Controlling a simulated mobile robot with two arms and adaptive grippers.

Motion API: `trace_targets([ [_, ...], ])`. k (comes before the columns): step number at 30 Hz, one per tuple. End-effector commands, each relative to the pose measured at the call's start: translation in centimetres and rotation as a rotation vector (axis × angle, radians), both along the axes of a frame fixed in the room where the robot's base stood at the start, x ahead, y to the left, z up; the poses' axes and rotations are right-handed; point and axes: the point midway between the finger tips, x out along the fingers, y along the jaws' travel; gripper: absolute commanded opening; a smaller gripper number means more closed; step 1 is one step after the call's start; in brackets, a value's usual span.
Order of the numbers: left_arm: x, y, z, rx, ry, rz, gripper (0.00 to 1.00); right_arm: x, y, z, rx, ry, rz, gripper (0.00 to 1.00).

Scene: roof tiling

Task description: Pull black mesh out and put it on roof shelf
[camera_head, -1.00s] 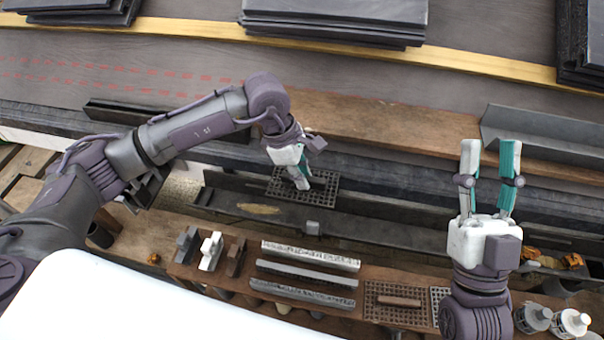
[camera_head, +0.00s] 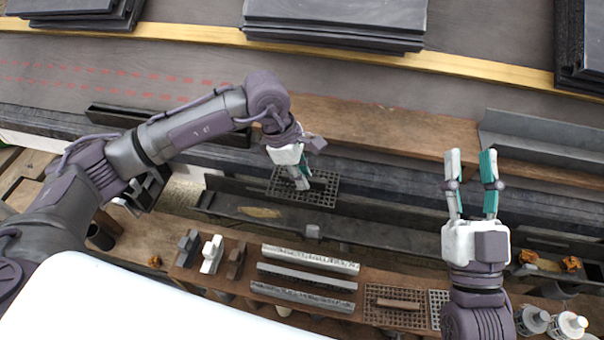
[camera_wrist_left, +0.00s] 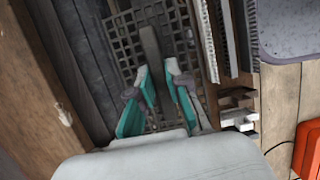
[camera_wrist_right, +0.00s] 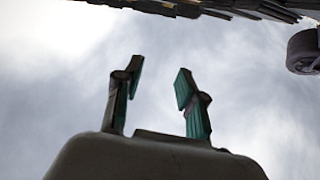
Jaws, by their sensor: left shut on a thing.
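The black mesh (camera_head: 325,190) is a dark square grid lying level over the gutter trough, left of centre in the head view. In the left wrist view the mesh (camera_wrist_left: 122,48) has a raised bar handle (camera_wrist_left: 150,48) across its middle. My left gripper (camera_head: 302,181) points down onto the mesh, and its fingers (camera_wrist_left: 157,70) are shut on the handle. The fingers and wrist hide part of the mesh. My right gripper (camera_head: 470,155) is open and empty, raised on the right. In the right wrist view its fingers (camera_wrist_right: 156,80) stand apart against sky.
The gutter (camera_head: 370,232) runs across below the roof edge. A wooden shelf (camera_head: 377,278) in front holds metal strips (camera_head: 310,258), small brackets (camera_head: 212,254) and a brown mesh with a handle (camera_head: 394,306). Slate stacks (camera_head: 335,22) lie on the roof. A wooden plank (camera_head: 390,135) is largely bare.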

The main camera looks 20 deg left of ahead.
Motion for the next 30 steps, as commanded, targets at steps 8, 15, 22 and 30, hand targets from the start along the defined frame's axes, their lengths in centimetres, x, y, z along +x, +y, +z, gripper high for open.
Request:
trace_targets([
  [8, 0.0, 0.0, 0.6, 0.000, 0.000, 0.000, 0.00, 0.5, -0.1, -0.8, -0.019, 0.061, -0.006, 0.40],
  [15, 0.0, 0.0, 0.9, 0.000, 0.000, 0.000, 0.00, 0.9, -0.2, -1.7, -0.036, 0.117, -0.011, 0.40],
  [22, 0.0, 0.0, 1.3, 0.000, 0.000, 0.000, 0.00, 1.2, -0.3, -2.6, -0.050, 0.172, -0.014, 0.40],
  [30, 0.0, 0.0, 1.8, 0.000, 0.000, 0.000, 0.00, 1.4, -0.2, -3.8, -0.066, 0.240, -0.015, 0.40],
])
